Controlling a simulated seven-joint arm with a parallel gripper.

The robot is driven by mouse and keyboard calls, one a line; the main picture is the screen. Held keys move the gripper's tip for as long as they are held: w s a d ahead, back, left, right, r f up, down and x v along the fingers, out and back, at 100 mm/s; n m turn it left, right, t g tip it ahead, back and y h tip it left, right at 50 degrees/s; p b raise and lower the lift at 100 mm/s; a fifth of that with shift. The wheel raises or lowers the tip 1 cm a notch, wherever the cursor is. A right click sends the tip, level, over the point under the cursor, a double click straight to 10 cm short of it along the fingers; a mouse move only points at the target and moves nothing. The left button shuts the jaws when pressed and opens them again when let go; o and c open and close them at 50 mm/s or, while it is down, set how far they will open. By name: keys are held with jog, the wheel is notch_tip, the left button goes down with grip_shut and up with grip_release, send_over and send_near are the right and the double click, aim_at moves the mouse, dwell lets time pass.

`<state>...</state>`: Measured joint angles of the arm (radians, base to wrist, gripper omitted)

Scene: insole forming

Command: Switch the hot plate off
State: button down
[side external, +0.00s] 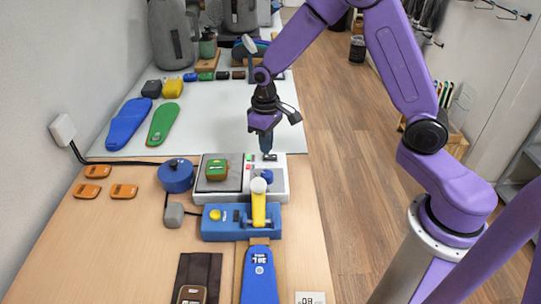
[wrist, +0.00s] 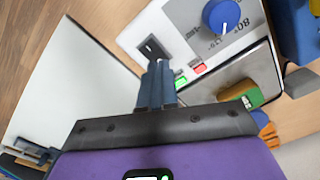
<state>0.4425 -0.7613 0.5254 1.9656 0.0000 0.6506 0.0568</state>
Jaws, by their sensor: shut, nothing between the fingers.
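The hot plate (side external: 278,190) is a pale box with a dark heating surface (side external: 232,160) on its left and a control strip on its right. A green-and-brown piece (side external: 216,170) lies on the heating surface. The strip carries a blue knob (wrist: 221,15), a small black rocker switch (wrist: 151,46), and a red (wrist: 199,68) and a green (wrist: 181,81) indicator. My gripper (side external: 267,152) is shut and empty, pointing down at the switch end of the strip. In the wrist view its fingertips (wrist: 159,66) appear just beside the switch; I cannot tell whether they touch it.
A blue press (side external: 225,232) with a yellow lever (side external: 259,208) stands in front of the hot plate. A round blue pot (side external: 176,177) and a black cable lie to the left. Blue (side external: 128,123) and green (side external: 164,124) insoles rest on the white mat behind.

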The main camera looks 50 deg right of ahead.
aim_at(267, 158)
jog(key=shift+f, duration=0.95)
dwell(0.7)
jog(key=shift+r, duration=3.55)
jog(key=s+a+r+n, duration=0.2)
jog(key=s, duration=0.5)
jog(key=s+a+r+n, duration=0.2)
jog(key=s+r+n, duration=0.1)
jog(key=s, duration=0.4)
jog(key=s+d+n, duration=0.4)
jog(key=s, duration=1.1)
jog(key=shift+s+r+n, duration=0.15)
jog(key=shift+r+n, duration=0.15)
jog(key=shift+r, duration=0.05)
